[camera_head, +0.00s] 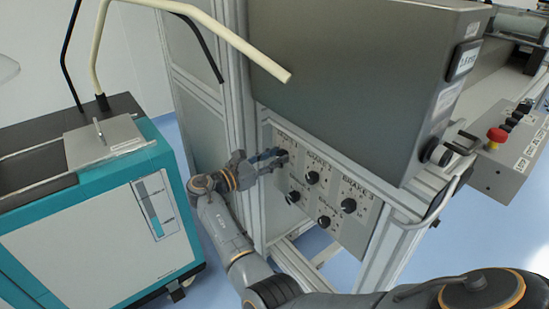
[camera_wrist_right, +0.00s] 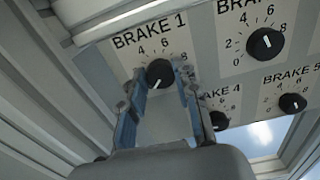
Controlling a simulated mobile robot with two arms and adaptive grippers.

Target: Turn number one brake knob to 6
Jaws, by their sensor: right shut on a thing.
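The Brake 1 knob (camera_wrist_right: 160,73) is black and round, on a light panel with a printed scale; 4, 6 and 8 show around its upper side. A short pale mark shows on its lower part; I cannot tell the exact setting. My right gripper (camera_wrist_right: 160,78) has its two blue fingers on either side of this knob, shut on it. In the head view my right gripper (camera_head: 278,157) reaches the upper left of the panel and largely hides the knob. My left gripper is not in view.
The Brake 2 knob (camera_wrist_right: 265,44) is right of Brake 1; Brake 4 (camera_wrist_right: 219,120) and Brake 5 (camera_wrist_right: 292,103) are below. A grey box (camera_head: 350,80) overhangs the panel. A teal and white cabinet (camera_head: 100,235) stands left. A red button (camera_head: 496,135) is at right.

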